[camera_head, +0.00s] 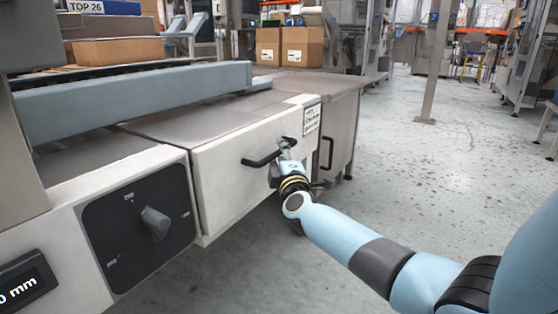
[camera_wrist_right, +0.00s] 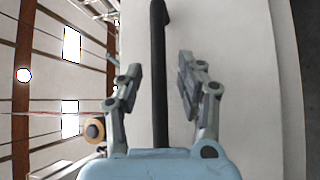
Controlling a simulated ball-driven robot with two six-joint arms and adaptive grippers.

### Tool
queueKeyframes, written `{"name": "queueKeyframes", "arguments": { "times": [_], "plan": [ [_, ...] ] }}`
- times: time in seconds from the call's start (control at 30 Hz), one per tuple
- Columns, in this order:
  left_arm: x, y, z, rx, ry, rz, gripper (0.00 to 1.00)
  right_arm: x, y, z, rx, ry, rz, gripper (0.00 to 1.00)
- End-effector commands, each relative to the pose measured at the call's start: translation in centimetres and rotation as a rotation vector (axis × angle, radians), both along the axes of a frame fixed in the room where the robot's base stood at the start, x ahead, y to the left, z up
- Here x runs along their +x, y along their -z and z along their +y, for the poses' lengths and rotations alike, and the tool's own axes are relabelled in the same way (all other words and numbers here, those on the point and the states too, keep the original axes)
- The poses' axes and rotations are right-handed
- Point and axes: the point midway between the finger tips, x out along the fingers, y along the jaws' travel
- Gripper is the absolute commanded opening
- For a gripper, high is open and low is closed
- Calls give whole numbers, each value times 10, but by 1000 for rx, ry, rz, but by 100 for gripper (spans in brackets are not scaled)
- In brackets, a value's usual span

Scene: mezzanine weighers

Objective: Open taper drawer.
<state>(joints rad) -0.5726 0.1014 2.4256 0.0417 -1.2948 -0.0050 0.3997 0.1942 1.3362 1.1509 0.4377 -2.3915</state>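The taper drawer is the white front (camera_head: 228,178) below the grey top, and it looks closed. Its black bar handle (camera_head: 262,160) juts from the front. My right gripper (camera_head: 287,146) is at the right end of this handle. In the right wrist view the dark handle bar (camera_wrist_right: 158,60) runs between the two fingers of my right gripper (camera_wrist_right: 160,78). The fingers are spread apart, with a visible gap on each side of the bar. My left gripper is not in view.
A dial panel (camera_head: 141,226) with a grey knob is left of the drawer. A cabinet door with a black handle (camera_head: 327,152) stands to its right. Cardboard boxes (camera_head: 301,46) are behind. The concrete floor (camera_head: 440,150) at right is open, with a post (camera_head: 434,65) further back.

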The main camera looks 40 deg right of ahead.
Motion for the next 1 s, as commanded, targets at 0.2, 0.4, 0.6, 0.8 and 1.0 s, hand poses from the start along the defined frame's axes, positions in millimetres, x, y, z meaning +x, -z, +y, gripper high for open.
{"name": "queueKeyframes", "arguments": {
  "times": [0.2,0.4,0.6,0.8,1.0],
  "plan": [
    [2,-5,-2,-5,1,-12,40,7,-1,-3,0,0,1,38],
    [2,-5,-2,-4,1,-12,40,7,-2,-3,0,0,0,33],
    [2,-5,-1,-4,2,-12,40,6,-1,-3,0,0,0,7],
    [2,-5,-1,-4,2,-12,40,6,-2,-3,-1,0,-1,0],
    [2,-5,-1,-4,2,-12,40,6,-2,-3,-1,0,-1,0]
  ]
}}
